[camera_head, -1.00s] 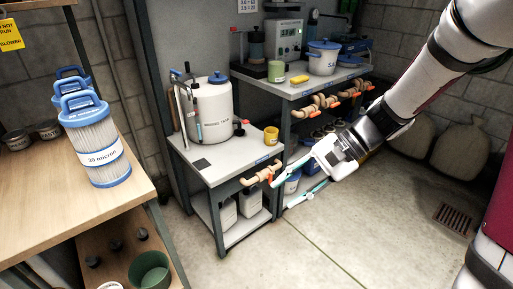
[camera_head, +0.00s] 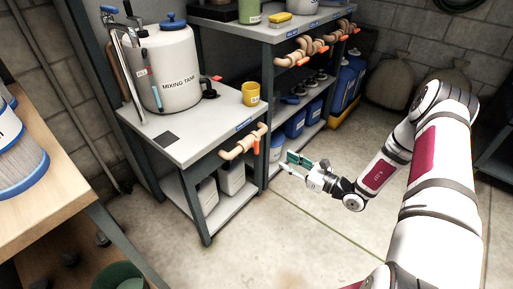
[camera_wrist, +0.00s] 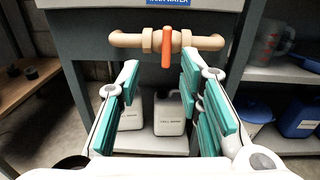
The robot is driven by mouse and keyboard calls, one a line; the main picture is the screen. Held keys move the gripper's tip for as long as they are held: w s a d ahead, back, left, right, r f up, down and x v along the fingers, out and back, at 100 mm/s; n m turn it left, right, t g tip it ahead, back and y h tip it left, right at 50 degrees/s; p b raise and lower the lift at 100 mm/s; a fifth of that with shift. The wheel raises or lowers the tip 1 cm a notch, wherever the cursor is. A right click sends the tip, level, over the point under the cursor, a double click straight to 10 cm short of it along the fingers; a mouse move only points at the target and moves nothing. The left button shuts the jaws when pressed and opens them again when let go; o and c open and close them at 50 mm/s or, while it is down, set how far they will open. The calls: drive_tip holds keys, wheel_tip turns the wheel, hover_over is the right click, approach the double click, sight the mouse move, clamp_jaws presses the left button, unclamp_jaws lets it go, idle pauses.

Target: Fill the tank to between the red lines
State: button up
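The white mixing tank (camera_head: 175,85) with a blue lid stands on the grey bench at upper left in the head view. A narrow strip on its front shows blue, with a small red mark near its top; the exact level is too small to read. A tan pipe valve (camera_head: 240,146) on the bench's front edge has an orange handle (camera_head: 257,146). In the wrist view the orange handle (camera_wrist: 167,48) hangs vertical, across the horizontal pipe. My gripper (camera_head: 292,164) is open and empty, in front of and below the valve; its teal-padded fingers (camera_wrist: 160,72) are spread either side of the handle's line.
A yellow cup (camera_head: 251,94) stands on the bench right of the tank. White jugs (camera_head: 232,178) sit on its lower shelf. A second bench (camera_head: 225,24) behind carries more orange-handled valves. A wooden table (camera_head: 50,215) is at left. The floor in front is clear.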

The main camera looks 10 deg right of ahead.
sight(256, 146)
drive_tip(key=d+f+b+x, duration=0.1)
drive_tip(key=b+x, duration=0.2)
drive_tip(key=x, duration=1)
drive_tip(key=shift+w+a+m+b, duration=0.3)
drive_tip(key=shift+w+b, duration=0.05)
drive_tip(key=shift+w, duration=0.3)
drive_tip(key=shift+f, duration=0.1)
clamp_jaws()
